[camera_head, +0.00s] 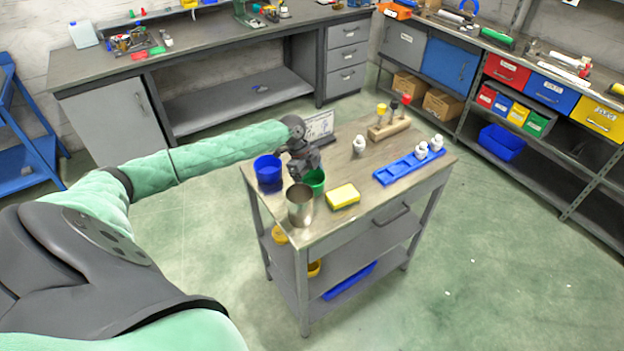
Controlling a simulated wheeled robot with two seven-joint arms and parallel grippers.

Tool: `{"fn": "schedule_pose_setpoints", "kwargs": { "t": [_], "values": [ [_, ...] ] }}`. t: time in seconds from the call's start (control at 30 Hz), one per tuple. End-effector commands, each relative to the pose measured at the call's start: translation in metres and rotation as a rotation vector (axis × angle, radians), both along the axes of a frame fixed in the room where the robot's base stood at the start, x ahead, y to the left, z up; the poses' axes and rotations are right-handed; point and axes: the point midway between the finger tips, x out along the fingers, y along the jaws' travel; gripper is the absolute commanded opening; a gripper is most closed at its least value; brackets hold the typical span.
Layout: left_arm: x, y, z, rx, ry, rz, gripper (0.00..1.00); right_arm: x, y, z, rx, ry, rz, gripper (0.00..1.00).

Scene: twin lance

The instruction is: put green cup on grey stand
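The green cup (316,184) stands on the wooden top of the cart, between a blue cup and a metal cup, partly covered by my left gripper. My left gripper (306,174) points down at the cup's rim from behind and to the left. Its fingertips overlap the cup in this view, and I cannot tell whether they are open or closed on it. A dark grey base with a pale printed card (319,126) stands behind the gripper. I cannot tell whether this is the grey stand. My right gripper is out of view.
Close by are the blue cup (268,170), metal cup (300,208) and yellow sponge (342,196). A blue tray (404,168), white bottles and a wooden rack (388,129) stand farther right. The cart top (400,192) is bare along its front right.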

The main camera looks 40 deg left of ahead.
Motion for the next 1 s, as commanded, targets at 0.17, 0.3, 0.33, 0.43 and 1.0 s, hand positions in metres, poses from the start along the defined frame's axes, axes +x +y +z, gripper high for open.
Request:
{"fn": "schedule_pose_setpoints", "kwargs": {
  "t": [0.17, 0.3, 0.33, 0.43, 1.0],
  "values": [
    [0.0, 0.0, -0.004, 0.0, 0.0, -0.001, 0.57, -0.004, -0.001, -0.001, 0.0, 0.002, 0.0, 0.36],
    [0.0, 0.0, -0.004, 0.001, 0.0, -0.001, 0.57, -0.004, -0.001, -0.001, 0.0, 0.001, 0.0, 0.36],
    [0.0, 0.0, -0.004, 0.001, 0.0, -0.001, 0.57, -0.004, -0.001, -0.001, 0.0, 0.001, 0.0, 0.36],
    [0.0, 0.0, -0.006, 0.001, 0.0, -0.001, 0.82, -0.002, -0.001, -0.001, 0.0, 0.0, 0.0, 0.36],
    [0.001, 0.009, 0.013, 0.002, -0.002, 0.0, 1.0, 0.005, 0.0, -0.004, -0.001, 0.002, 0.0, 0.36]
  ]
}}
